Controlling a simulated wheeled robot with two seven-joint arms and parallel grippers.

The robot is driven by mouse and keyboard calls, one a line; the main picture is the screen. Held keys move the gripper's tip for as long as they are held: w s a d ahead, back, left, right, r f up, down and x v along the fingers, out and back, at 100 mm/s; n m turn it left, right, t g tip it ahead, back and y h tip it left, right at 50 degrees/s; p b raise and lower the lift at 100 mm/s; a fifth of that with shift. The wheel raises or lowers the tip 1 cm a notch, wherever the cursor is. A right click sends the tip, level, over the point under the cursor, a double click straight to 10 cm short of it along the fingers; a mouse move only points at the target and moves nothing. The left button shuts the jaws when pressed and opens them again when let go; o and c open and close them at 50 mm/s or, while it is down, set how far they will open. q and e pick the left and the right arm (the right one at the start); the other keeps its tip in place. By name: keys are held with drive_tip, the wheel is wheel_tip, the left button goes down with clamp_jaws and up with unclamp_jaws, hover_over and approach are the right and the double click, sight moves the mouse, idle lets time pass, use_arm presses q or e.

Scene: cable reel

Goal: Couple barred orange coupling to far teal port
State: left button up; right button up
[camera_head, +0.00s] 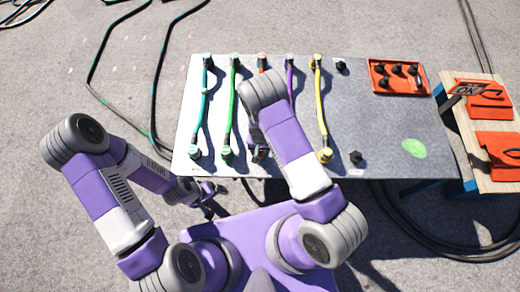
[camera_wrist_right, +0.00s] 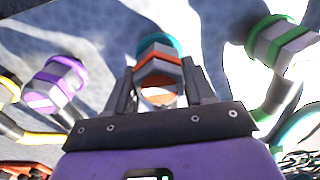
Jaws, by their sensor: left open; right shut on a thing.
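My right gripper (camera_wrist_right: 160,84) is shut on the barred orange coupling (camera_wrist_right: 160,72), a grey body with orange bands. A teal ring (camera_wrist_right: 160,45) shows directly behind it in the wrist view; I cannot tell whether they touch. A teal-ended cable (camera_head: 203,105) runs along the left side of the board, with a teal end (camera_head: 207,61) at the far edge. An orange end (camera_head: 263,60) also shows on the far row. My left gripper (camera_head: 207,194) is open and empty, off the board's near left edge.
Green (camera_head: 232,105), purple (camera_head: 290,75) and yellow (camera_head: 321,105) cables lie on the grey board (camera_head: 390,130). Purple (camera_wrist_right: 55,82) and green (camera_wrist_right: 280,42) couplings flank my right gripper. An orange tray (camera_head: 377,88) holds dark pieces. The board's right part is mostly clear.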

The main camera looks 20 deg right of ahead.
drive_tip(key=shift+f, duration=0.2)
drive_tip(key=o, duration=1.2)
drive_tip(key=shift+o, duration=0.2)
drive_tip(key=shift+r+p, duration=1.25)
drive_tip(key=shift+r, duration=2.5)
